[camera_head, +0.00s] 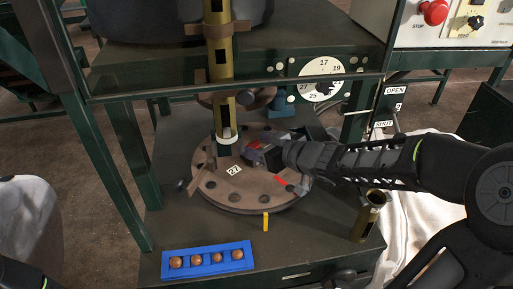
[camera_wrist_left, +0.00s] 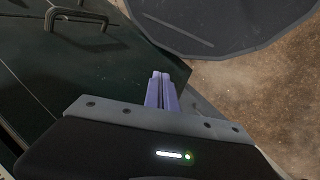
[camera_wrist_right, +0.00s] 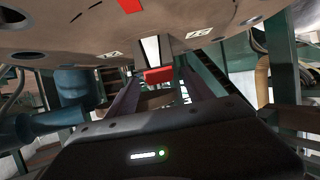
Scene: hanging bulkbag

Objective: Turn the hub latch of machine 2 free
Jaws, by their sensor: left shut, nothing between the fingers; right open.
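Machine 2's round brown plate (camera_head: 215,190) has holes around its rim and a label 27. A small latch with a red end (camera_wrist_right: 158,75) stands near its hub; it also shows, partly hidden, in the head view (camera_head: 254,144). My right gripper (camera_head: 262,153) reaches in from the right over the plate. In the right wrist view my right gripper (camera_wrist_right: 162,88) is open, with the red-ended latch between or just beyond its fingers; contact cannot be told. My left gripper (camera_wrist_left: 162,92) is shut and empty, away from the plate.
A brass tube (camera_head: 220,85) stands over the plate's back left. A blue tray (camera_head: 208,271) with several brown balls lies in front. A short brass tube (camera_head: 369,215) stands at right under my arm. Green posts (camera_head: 105,175) and a crossbar frame the machine.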

